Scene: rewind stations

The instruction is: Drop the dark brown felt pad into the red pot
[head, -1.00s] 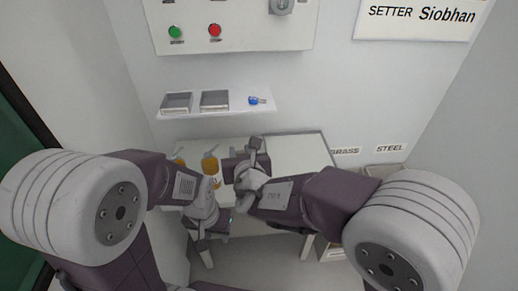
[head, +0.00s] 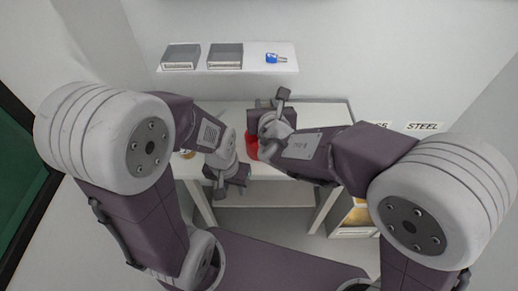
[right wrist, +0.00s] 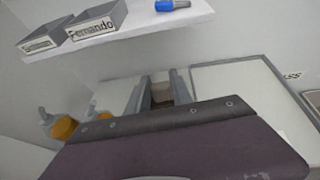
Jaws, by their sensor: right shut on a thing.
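The red pot (head: 252,146) stands on the white table in the head view, mostly hidden behind my right gripper and wrist. My right gripper (head: 264,108) is over the table beside or above the pot; I cannot tell which. In the right wrist view my right gripper (right wrist: 160,88) is shut on a small brownish piece, the dark brown felt pad (right wrist: 161,93), seen only in part between the fingers. My left gripper (head: 228,182) is lower, by the table's front edge; its fingers are too hidden to read.
A wall shelf (head: 255,58) behind the table holds two grey trays (head: 225,56) and a blue item (head: 272,58). Amber bottles (right wrist: 64,128) stand at the table's left. The table's right part (head: 325,113) is clear. A bin (head: 355,220) is at lower right.

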